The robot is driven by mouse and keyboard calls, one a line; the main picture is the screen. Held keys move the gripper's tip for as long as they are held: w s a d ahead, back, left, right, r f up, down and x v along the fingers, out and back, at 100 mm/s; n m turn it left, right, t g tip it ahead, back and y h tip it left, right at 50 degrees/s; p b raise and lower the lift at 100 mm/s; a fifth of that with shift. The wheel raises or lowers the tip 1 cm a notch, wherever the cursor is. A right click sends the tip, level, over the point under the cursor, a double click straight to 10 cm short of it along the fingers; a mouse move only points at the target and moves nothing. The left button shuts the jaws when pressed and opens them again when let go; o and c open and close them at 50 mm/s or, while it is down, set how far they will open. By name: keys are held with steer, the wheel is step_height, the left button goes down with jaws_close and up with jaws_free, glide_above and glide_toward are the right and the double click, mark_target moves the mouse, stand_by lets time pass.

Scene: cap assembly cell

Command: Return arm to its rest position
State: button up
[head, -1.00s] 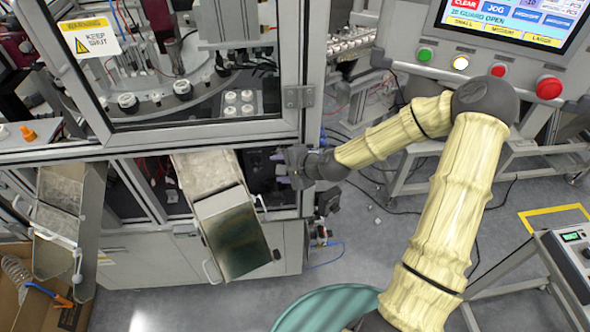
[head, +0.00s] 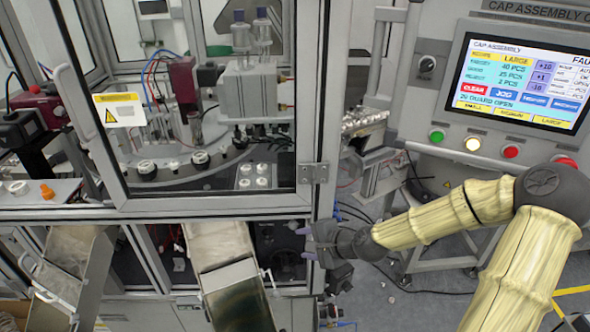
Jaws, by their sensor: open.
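My gripper (head: 308,243) is at the end of my cream-sleeved arm, which comes in from the right in the head view. It is open, with nothing visible between its fingers. It is in front of the lower part of the cap assembly machine, just right of the metal chute (head: 222,250) and below the guard door (head: 205,215). The picture does not show clearly whether the fingers touch the machine frame.
The control panel (head: 515,80) with its lit screen stands at upper right, close to my arm's elbow. A second chute (head: 85,265) is at lower left. Grey floor (head: 420,305) is open below my forearm. Cables lie on the floor behind it.

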steer(key=s+d+f+n+g+h, duration=0.2)
steer(key=s+f+n+g+h, duration=0.2)
steer(key=s+n, duration=0.25)
steer(key=s+d+r+n+h, duration=0.3)
steer(key=s+d+r+n, duration=0.3)
steer(key=s+r, duration=0.3)
steer(key=shift+s+d+g, duration=0.15)
steer(key=shift+s+g, duration=0.25)
steer(key=shift+s, duration=0.05)
steer(key=shift+c, duration=1.2)
steer(key=shift+w, duration=0.1)
